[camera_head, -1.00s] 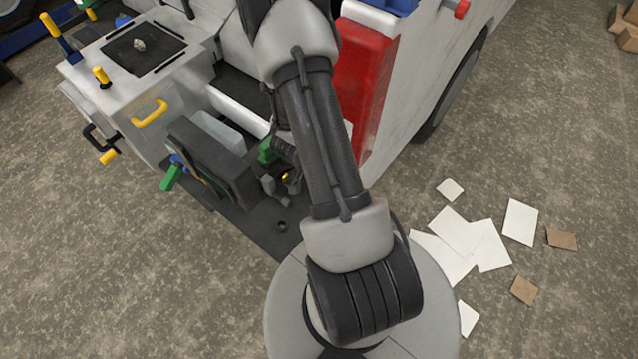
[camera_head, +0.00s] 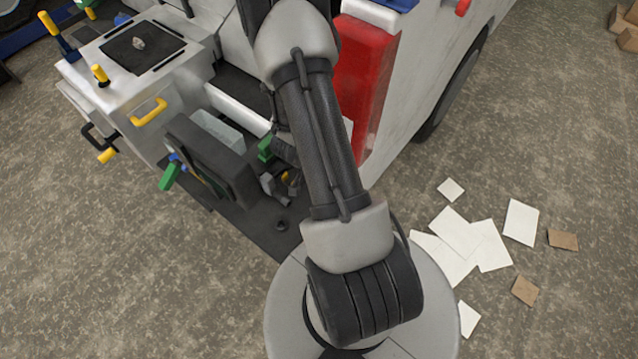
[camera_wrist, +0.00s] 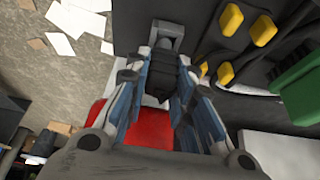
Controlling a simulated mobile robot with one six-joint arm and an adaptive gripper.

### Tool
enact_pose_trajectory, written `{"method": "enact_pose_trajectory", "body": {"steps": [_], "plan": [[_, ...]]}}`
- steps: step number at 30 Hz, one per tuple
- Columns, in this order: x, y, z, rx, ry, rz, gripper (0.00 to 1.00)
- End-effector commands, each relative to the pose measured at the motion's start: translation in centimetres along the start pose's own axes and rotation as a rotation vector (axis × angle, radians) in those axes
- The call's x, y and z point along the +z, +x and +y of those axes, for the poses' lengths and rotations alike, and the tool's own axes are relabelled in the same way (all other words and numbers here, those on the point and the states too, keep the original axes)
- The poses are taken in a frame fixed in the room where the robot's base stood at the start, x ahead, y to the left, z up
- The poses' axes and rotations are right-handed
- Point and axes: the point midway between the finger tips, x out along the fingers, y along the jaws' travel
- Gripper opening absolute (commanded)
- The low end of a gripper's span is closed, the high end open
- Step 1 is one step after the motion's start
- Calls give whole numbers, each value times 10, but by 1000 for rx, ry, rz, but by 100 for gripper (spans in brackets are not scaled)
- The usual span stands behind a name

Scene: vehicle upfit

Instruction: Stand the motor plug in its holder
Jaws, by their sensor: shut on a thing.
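My gripper (camera_wrist: 162,58) is shut on a dark, ribbed plug body (camera_wrist: 161,76), which I take to be the motor plug. The plug sits between the blue-grey fingers. A grey bracket-like piece (camera_wrist: 170,32) shows just beyond it; I cannot tell whether it belongs to the plug or to the holder. In the head view my arm hides most of the gripper, and a grey piece (camera_head: 269,188) shows below it, above the dark plate (camera_head: 240,220). A small dark ring (camera_head: 281,225) is on that plate, apart from the gripper. I cannot tell for sure which part is the holder.
Several yellow knobs (camera_wrist: 227,73) and a green block (camera_wrist: 302,84) are close right of the gripper in the wrist view. A black upright box (camera_head: 213,160) stands left of it. The vehicle's red panel (camera_head: 364,85) is to the right. Papers (camera_head: 455,230) lie on the floor.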

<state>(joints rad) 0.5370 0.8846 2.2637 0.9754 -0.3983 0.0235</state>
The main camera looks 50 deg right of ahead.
Motion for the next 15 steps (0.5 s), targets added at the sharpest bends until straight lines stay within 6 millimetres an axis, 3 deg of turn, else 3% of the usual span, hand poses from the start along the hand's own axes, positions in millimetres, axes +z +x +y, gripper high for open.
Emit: {"method": "enact_pose_trajectory", "body": {"steps": [15], "plan": [[3,8,0,0,0,0,0]]}}
